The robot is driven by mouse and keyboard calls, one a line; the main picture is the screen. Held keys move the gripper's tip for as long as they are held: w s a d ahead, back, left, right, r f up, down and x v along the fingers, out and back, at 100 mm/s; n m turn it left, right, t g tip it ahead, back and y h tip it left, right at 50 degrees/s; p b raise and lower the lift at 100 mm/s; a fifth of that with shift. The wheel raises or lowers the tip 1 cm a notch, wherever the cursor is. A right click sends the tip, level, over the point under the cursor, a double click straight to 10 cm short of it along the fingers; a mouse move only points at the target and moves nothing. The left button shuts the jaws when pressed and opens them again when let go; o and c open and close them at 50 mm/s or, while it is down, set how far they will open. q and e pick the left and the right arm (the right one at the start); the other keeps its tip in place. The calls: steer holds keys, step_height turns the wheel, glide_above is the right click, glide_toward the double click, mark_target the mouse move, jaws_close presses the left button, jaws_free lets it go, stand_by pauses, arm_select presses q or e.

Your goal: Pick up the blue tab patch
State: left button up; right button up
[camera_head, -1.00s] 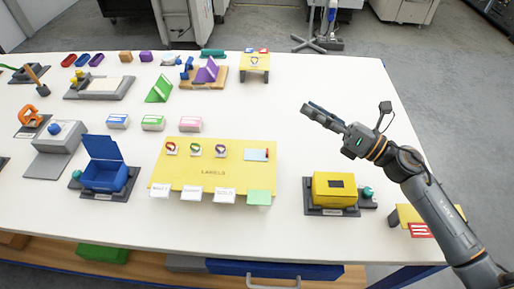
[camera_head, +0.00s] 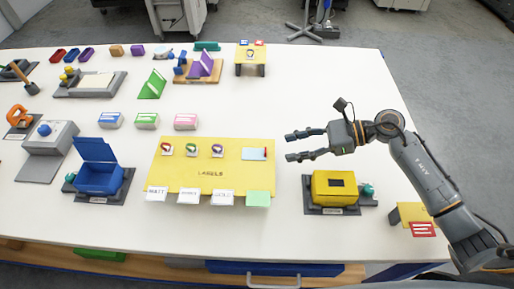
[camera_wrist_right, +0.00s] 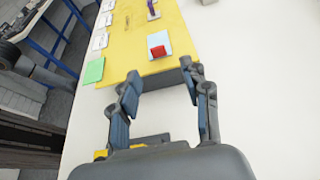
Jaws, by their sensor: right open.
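A pale blue patch (camera_head: 253,154) with a red piece at its right end lies on the right part of the yellow labels board (camera_head: 225,178). It also shows in the right wrist view (camera_wrist_right: 152,36), with the red piece as a small block on it. I cannot tell for sure that this is the blue tab patch; a small blue tab (camera_head: 244,42) also shows on the yellow stand at the back. My right gripper (camera_head: 290,146) is open and empty, just right of the pale blue patch, its fingers pointing left towards it. My left gripper is out of view.
A yellow box (camera_head: 327,190) on a dark base stands below my right gripper. Cards with rings (camera_head: 191,150) sit along the board, and white and green tags hang at its front edge. The white table (camera_head: 330,95) is clear above the gripper.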

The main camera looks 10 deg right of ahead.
mark_target(274, 155)
steer(key=p+x, duration=0.1)
steer(key=x, duration=0.1)
steer(key=r+p+x, duration=0.1)
steer(key=p+x, duration=0.1)
steer(key=shift+a+f, duration=0.2)
steer(key=shift+a, duration=0.25)
steer(key=shift+w+a+f, duration=0.15)
steer(key=shift+a+f, duration=0.15)
steer(key=shift+a, duration=0.1)
steer(key=shift+d, duration=0.1)
steer(key=c, duration=0.5)
